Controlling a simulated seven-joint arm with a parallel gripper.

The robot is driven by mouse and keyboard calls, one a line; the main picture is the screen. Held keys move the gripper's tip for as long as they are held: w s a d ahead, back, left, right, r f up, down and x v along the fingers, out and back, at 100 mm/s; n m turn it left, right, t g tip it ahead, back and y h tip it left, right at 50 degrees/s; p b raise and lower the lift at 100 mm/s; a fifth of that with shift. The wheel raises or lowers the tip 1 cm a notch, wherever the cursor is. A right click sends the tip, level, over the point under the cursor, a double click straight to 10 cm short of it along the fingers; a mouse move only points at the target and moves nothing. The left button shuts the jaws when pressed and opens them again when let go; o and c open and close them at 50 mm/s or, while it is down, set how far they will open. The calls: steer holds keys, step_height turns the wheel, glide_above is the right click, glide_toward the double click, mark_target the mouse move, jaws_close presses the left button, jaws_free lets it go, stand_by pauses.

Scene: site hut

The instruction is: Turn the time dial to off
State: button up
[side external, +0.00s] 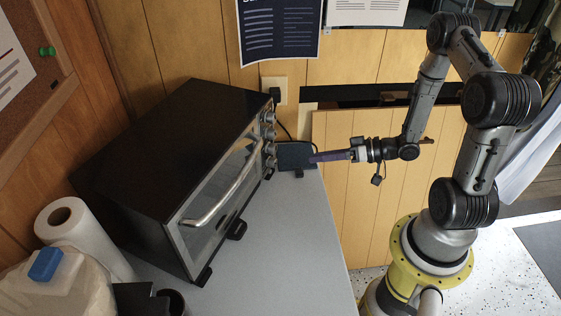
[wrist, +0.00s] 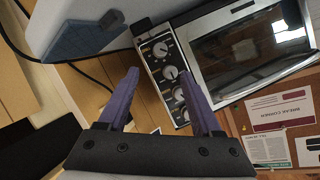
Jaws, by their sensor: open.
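The black toaster oven (side external: 170,150) stands on the grey counter, with a glass door and a column of several round silver knobs (side external: 269,133) on its control panel. In the wrist view the knobs (wrist: 170,73) show on the panel (wrist: 152,62) beside the door glass. Their markings are too small to read, so I cannot tell which is the time dial or its setting. My gripper (side external: 312,158) is to the right of the knobs in the side view, apart from them. Its purple fingers are spread and empty in the wrist view (wrist: 157,76).
A dark box-like object (side external: 293,154) stands by the wall near the oven's knob end, behind my fingers in the side view. A cable hangs from the wall outlet (side external: 274,88). A paper roll (side external: 85,235) stands at the left. The counter front (side external: 285,240) is clear.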

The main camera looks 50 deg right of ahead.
mark_target(276, 162)
steer(key=x, duration=1.2)
jaws_close()
